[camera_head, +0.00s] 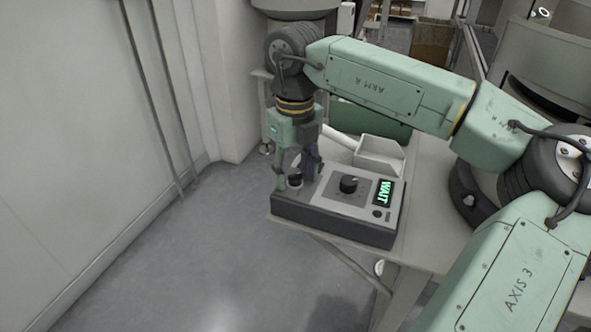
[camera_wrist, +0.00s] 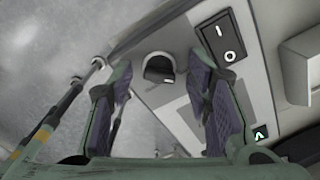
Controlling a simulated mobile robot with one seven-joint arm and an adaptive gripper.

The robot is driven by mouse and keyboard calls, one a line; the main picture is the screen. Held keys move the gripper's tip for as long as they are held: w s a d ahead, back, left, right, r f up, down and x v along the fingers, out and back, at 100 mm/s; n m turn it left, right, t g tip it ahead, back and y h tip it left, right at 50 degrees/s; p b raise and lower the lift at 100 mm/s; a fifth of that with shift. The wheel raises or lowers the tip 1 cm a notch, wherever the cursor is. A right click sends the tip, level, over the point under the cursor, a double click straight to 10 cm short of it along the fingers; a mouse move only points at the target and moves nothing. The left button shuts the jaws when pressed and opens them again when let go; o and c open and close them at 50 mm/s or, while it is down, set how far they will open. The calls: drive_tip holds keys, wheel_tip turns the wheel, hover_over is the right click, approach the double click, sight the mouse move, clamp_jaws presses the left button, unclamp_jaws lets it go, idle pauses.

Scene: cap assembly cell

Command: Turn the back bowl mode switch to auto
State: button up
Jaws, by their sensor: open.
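A grey control box (camera_head: 330,218) sits on the table's near corner. A small dark knob (camera_head: 295,181) stands at the left end of its panel. In the wrist view the gripper (camera_wrist: 160,80) shows gaps between both fingers and the knob. I cannot read any labels by the small knob.
A black rocker switch (camera_wrist: 220,50) marked I and O is close to the right finger in the wrist view. A white tray-like bin (camera_head: 380,154) stands behind the box. The table (camera_head: 432,215) has bare room to the right. Open floor lies left of the box.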

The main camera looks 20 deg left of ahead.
sight(295, 174)
wheel_tip(295, 174, up, 12)
idle(0.6)
